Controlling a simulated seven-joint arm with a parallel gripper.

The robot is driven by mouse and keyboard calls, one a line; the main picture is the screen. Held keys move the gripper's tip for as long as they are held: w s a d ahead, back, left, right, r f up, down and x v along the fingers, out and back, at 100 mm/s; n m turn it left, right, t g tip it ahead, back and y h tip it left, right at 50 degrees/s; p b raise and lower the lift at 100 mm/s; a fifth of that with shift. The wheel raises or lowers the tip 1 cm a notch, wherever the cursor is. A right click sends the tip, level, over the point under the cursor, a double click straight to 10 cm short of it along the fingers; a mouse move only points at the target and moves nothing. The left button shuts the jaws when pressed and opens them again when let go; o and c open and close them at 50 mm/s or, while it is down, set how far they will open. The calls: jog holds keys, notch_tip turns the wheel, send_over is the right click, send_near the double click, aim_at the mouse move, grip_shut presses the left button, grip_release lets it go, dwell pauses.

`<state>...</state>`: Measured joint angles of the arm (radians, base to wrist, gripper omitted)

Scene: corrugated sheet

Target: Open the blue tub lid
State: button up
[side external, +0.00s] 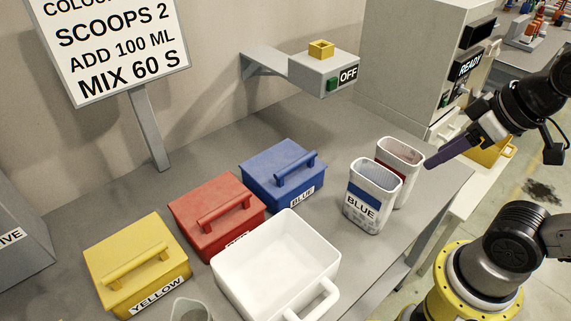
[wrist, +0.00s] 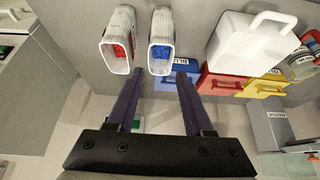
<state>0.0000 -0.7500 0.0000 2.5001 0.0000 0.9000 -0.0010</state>
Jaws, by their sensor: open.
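The blue tub (side external: 290,195) stands on the grey bench at the back of a row of coloured tubs, its BLUE label facing front. Its blue lid (side external: 262,163) sits flat on top, with a raised bar handle (side external: 284,166) across it. In the wrist view the blue tub (wrist: 176,82) shows partly, beyond the fingers and partly hidden by the right one. My gripper (side external: 428,163) is open and empty, right of the tub and beyond the two white cups, clear of the lid. Its two dark fingers (wrist: 158,75) stand apart in the wrist view.
A white BLUE-labelled cup (side external: 362,208) and a second white cup (side external: 413,157) with red inside stand between gripper and tub. Red tub (side external: 205,222), yellow tub (side external: 120,262) and a white handled bin (side external: 262,282) are nearby. A shelf unit marked OFF (side external: 325,78) overhangs behind.

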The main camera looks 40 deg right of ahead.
jog(key=w+r+n, duration=0.3)
jog(key=r+n, duration=0.1)
jog(key=n, duration=0.2)
jog(key=n+g, duration=0.3)
jog(key=n, duration=0.9)
send_over(300, 161)
jog(key=s, duration=0.3)
jog(key=s+x, duration=0.1)
jog(key=x, duration=1.8)
jog(key=shift+s+f, duration=0.25)
jog(key=shift+f, duration=0.15)
